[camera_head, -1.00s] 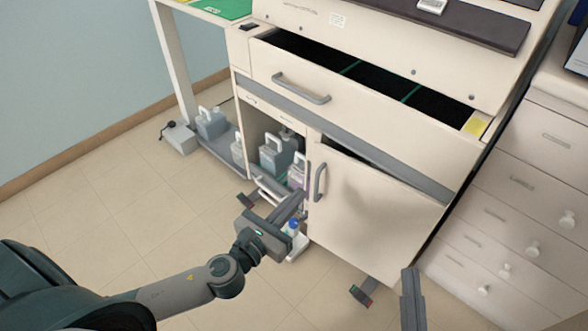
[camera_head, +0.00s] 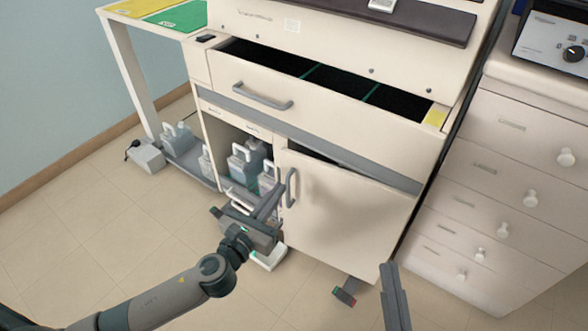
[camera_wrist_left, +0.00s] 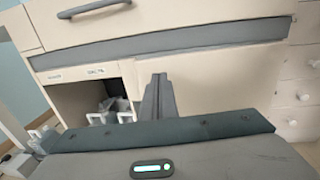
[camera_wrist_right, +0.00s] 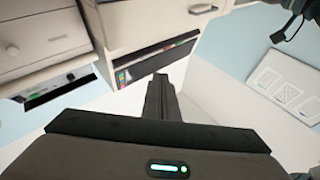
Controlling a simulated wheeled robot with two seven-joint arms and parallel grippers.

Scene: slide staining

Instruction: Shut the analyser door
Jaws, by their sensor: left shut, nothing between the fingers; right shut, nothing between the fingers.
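The analyser door (camera_head: 345,215) is the pale lower-right cabinet door with a grey upright handle (camera_head: 291,188) near its left edge. It stands ajar, with a dark gap along its top. My left gripper (camera_head: 279,190) is shut and empty, its fingertips close to the handle and the door's left edge; I cannot tell if they touch. In the left wrist view its fingers (camera_wrist_left: 158,85) lie in front of the door (camera_wrist_left: 215,80). My right gripper (camera_head: 389,268) is shut and empty, low near the door's lower right corner. It also shows in the right wrist view (camera_wrist_right: 159,80).
Several bottles (camera_head: 240,165) stand in the open compartment left of the door. The upper drawer (camera_head: 330,120) is pulled out. A drawer cabinet (camera_head: 480,210) with white knobs stands close on the right.

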